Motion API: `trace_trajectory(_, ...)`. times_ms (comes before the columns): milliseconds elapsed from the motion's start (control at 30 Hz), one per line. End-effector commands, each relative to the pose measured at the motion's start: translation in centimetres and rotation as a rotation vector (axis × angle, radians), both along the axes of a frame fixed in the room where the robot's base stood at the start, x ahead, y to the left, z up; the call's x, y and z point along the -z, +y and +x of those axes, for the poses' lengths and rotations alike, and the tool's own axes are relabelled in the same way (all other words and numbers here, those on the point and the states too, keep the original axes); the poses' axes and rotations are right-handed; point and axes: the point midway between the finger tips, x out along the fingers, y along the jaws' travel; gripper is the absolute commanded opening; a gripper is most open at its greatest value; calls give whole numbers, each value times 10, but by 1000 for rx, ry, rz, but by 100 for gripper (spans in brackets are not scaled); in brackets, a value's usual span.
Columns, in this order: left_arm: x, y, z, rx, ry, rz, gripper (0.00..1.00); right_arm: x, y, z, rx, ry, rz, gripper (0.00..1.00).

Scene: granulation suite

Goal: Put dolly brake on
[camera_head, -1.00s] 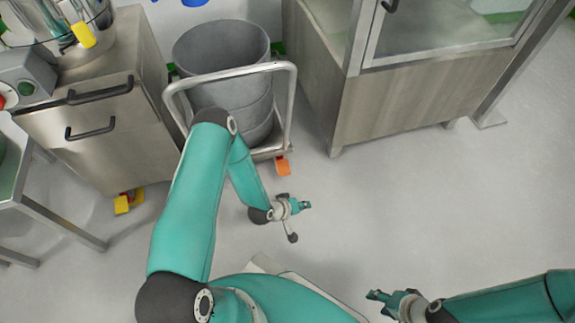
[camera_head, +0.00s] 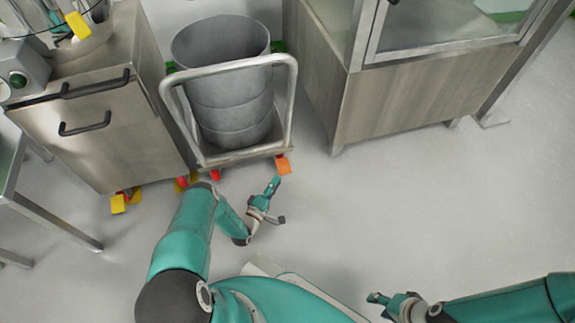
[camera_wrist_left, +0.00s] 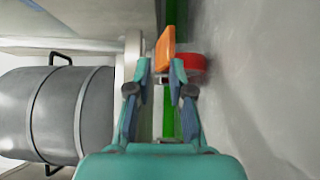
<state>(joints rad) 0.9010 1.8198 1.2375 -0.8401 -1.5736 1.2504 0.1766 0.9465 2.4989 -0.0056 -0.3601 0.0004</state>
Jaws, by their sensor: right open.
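The dolly (camera_head: 291,100) has a pale metal frame and handle and carries a grey drum (camera_head: 232,108). An orange brake pedal (camera_head: 283,166) sticks out at its near right corner. In the left wrist view the pedal (camera_wrist_left: 165,47) stands tilted, just beyond and between my fingertips, beside a red caster wheel (camera_wrist_left: 191,65). My left gripper (camera_head: 278,201) is open and empty, just on the near side of the pedal; its spread fingers also show in the left wrist view (camera_wrist_left: 162,78). My right gripper (camera_head: 384,297) is open and empty over the floor at lower right.
A steel cabinet (camera_head: 95,135) with black handles stands left of the dolly, close to its side. A large enclosed cabinet (camera_head: 405,100) stands at right. A table leg (camera_head: 55,222) is at far left. The floor at centre right is clear.

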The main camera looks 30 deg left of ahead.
Motion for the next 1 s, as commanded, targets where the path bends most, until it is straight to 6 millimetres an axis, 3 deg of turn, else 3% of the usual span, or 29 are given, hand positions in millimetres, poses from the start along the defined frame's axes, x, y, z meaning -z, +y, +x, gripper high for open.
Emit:
trace_trajectory(200,-2,3,51,4,-9,6,21,20,0,0,0,0,0,48)
trace_trajectory(400,-4,7,85,2,-8,8,21,33,0,0,0,0,0,48)
trace_trajectory(600,-5,9,100,0,-4,4,21,38,0,0,0,0,0,48)
trace_trajectory(900,-5,9,102,-2,-2,3,21,38,0,0,0,0,0,48)
trace_trajectory(933,-5,10,102,-2,-2,3,28,38,0,0,0,0,0,48)
trace_trajectory(1000,-5,10,102,-3,-2,3,17,38,0,0,0,0,0,48)
